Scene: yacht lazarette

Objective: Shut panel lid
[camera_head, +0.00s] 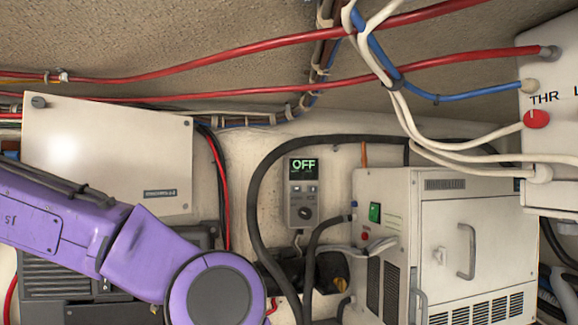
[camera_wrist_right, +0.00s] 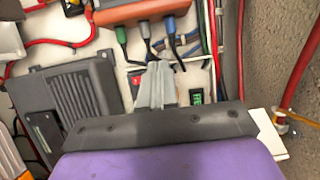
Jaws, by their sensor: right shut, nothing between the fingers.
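A cream panel lid (camera_head: 105,150) shows at the upper left of the head view, with a dark round knob at its top left corner and a small dark label at its lower right. Its lower left part is hidden behind a purple arm of mine, whose gripper does not show there. How far the lid stands open cannot be told. In the right wrist view my right gripper (camera_wrist_right: 157,68) is shut and empty, pointing toward a pale wall with cables. A pale flat edge (camera_wrist_right: 270,136) shows right of the gripper; whether it is the lid is unclear. My left gripper is not in view.
A dark finned unit (camera_head: 60,282) sits below the lid; it also shows in the wrist view (camera_wrist_right: 75,98). An orange unit (camera_wrist_right: 140,10) with coloured plugs is at that view's top. Right of the lid are red cables, an OFF display (camera_head: 303,190) and a cream cabinet (camera_head: 470,235).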

